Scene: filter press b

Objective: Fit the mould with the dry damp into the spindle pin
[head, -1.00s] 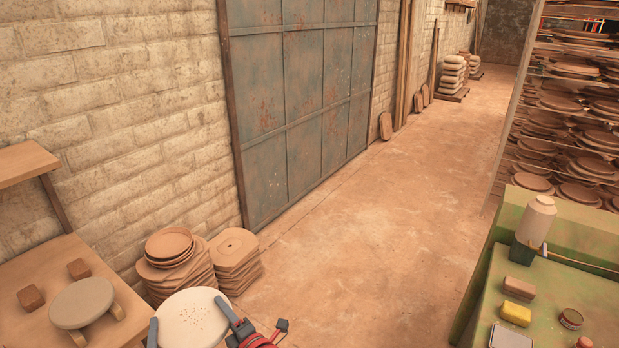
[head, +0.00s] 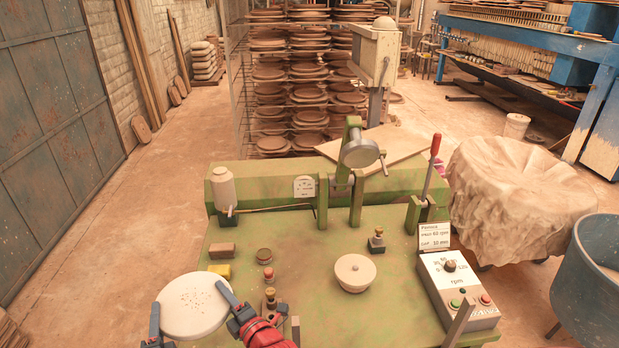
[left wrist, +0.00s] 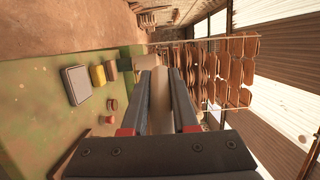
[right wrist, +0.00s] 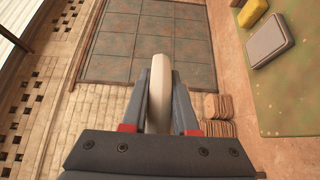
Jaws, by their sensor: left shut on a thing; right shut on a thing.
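A round off-white mould (head: 190,309) with small dark specks on top is held level at the lower left in the head view. My left gripper (head: 155,325) is shut on its left edge. My right gripper (head: 232,300) is shut on its right edge. The mould's rim shows between the fingers in the left wrist view (left wrist: 161,95) and right wrist view (right wrist: 158,85). On the green table, a pale round piece (head: 353,270) stands in the middle. A brass-topped pin (head: 270,298) stands near my right gripper. I cannot tell which part is the spindle pin.
The green table (head: 320,230) carries a pale bottle (head: 223,190), yellow sponge (head: 219,271), brown block (head: 222,250), small tin (head: 264,255), brass-knobbed black weight (head: 377,240), red-handled lever (head: 432,165) and rpm control box (head: 460,290).

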